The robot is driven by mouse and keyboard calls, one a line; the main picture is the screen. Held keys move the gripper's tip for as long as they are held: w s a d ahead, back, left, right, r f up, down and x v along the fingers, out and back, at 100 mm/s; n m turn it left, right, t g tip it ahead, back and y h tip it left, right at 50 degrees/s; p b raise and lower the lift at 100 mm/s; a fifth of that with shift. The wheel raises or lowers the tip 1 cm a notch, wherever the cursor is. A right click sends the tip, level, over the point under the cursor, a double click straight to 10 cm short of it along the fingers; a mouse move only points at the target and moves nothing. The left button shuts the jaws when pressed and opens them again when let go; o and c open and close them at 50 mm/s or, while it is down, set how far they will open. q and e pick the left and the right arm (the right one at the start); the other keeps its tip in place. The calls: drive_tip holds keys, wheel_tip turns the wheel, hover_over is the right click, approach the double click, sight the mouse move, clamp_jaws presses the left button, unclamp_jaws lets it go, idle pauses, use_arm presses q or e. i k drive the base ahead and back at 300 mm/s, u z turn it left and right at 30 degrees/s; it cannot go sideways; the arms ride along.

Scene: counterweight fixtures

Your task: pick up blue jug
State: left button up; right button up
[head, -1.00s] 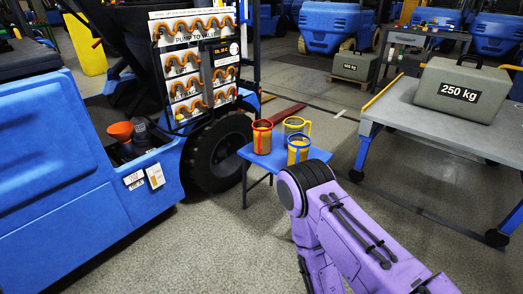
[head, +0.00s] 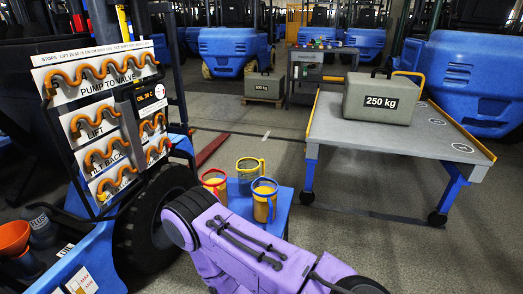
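Three jugs stand close together on a small blue table (head: 281,205). The front jug (head: 264,203) shows blue and yellow-orange; I take it as the blue jug. A red-rimmed jug (head: 214,183) is to its left, and a yellow-rimmed jug (head: 249,168) is behind it. My purple arm crosses the lower middle, in front of the blue table, and hides part of it and the lower part of the red-rimmed jug. Neither of my grippers is in view. No jug is seen held.
A blue forklift with a hose panel (head: 100,120) and a black tyre fills the left. A grey bench (head: 345,135) carrying a 250 kg case (head: 381,98) stands at the right. Open grey floor lies between bench and blue table. A 500 kg case (head: 264,86) is behind.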

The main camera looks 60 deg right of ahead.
sight(265, 191)
drive_tip(key=z, duration=0.65)
drive_tip(key=i, duration=0.85)
drive_tip(key=z, duration=0.75)
